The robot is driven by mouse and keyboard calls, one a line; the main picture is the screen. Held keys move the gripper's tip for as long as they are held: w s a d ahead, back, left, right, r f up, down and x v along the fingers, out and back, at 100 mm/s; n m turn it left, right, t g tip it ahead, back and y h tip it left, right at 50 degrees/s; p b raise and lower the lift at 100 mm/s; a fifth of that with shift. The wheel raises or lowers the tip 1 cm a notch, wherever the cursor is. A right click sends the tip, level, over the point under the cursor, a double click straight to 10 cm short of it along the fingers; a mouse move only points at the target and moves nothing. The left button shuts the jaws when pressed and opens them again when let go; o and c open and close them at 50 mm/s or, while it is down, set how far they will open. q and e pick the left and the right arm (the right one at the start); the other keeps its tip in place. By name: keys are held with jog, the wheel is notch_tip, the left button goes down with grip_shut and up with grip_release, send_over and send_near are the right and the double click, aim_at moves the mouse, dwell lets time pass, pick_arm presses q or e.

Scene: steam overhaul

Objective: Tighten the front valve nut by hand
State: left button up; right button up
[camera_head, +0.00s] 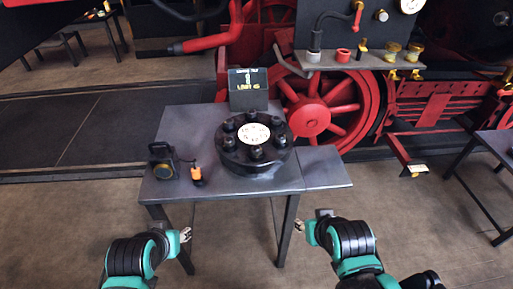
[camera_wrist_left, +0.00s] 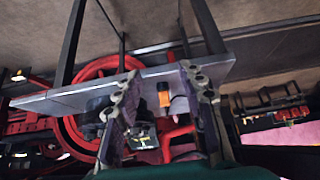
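A round black valve cover (camera_head: 262,165) with several black nuts around its rim and a white dial (camera_head: 254,134) in its middle lies on the grey table. The front nut (camera_head: 256,153) is on the rim side nearest me. My left gripper (camera_head: 186,235) is in front of the table, low and left of the cover, apart from it. In the left wrist view its two fingers (camera_wrist_left: 162,80) are spread with nothing held between them. My right gripper (camera_head: 299,226) is in front of the table to the right, apart from the nut; its finger opening is too small to judge.
The grey table (camera_head: 220,190) also bears a black device (camera_head: 160,160) and an orange-and-black item (camera_head: 197,176) on its left. A small dark display (camera_head: 248,88) stands behind the cover. Red locomotive wheels (camera_head: 325,105) and a shelf (camera_head: 350,62) are beyond. Floor before the table is clear.

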pick_arm(q)
jog(key=shift+o, duration=1.3)
jog(key=shift+w+d, duration=0.2)
jog(key=m+t+h, duration=0.4)
jog(key=m+h, duration=0.5)
jog(key=h, duration=0.3)
send_near(252, 153)
jog(key=w+d, duration=0.2)
jog(key=d, duration=0.1)
jog(key=shift+w+d+f+t+h, duration=0.15)
jog(key=shift+w+f+t+h, duration=0.3)
jog(key=shift+h, duration=0.25)
jog(key=shift+m, duration=0.3)
jog(key=b+x, duration=0.1)
jog(key=x, duration=0.6)
jog(key=shift+w+d, duration=0.2)
jog(key=shift+d, duration=0.1)
jog(key=c, duration=1.2)
